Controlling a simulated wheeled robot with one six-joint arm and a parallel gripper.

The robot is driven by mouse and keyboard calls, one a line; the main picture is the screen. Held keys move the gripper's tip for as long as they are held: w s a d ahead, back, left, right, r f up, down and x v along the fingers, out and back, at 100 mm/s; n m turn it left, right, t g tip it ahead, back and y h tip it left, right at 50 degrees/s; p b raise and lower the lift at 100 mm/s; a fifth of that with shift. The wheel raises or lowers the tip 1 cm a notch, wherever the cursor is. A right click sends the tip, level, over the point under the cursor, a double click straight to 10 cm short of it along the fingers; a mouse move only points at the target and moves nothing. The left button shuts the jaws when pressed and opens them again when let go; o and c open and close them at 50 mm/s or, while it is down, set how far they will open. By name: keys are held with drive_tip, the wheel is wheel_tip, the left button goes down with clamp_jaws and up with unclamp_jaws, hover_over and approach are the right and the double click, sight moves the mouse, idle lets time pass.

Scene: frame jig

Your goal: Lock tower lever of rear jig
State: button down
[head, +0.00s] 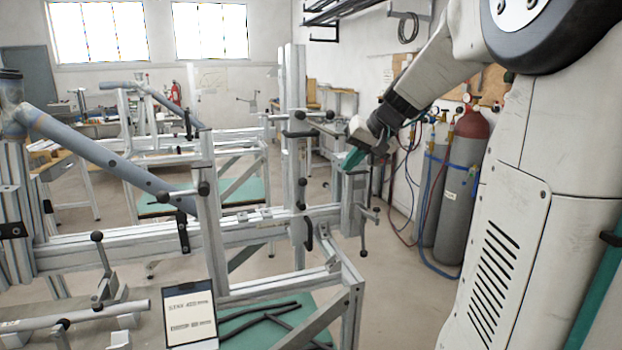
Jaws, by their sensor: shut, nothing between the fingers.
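The nearer frame jig (130,243) spans the left and middle of the head view, with a grey-blue tube (110,165) on it. A dark lever (300,134) crosses the tower at mid height, and another black lever (309,235) sits lower, near the beam. A second jig (165,143) with its own tube stands farther back on the left. My gripper (352,158), with teal fingers, is shut and empty, to the right of the tower, above a short post. I cannot tell its depth or whether it touches anything.
A clamp handle with a ball end (366,235) sticks out below my gripper. Gas cylinders (465,180) with hoses stand by the right wall. A sign board (190,312) and dark rods on a green shelf (240,325) are at the front. Bare floor lies right of the jig.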

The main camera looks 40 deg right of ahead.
sight(302, 194)
drive_tip(key=w+a+f, duration=0.5)
drive_tip(key=w+f, duration=0.2)
drive_tip(key=w, duration=0.1)
drive_tip(key=shift+f, duration=0.2)
idle(0.4)
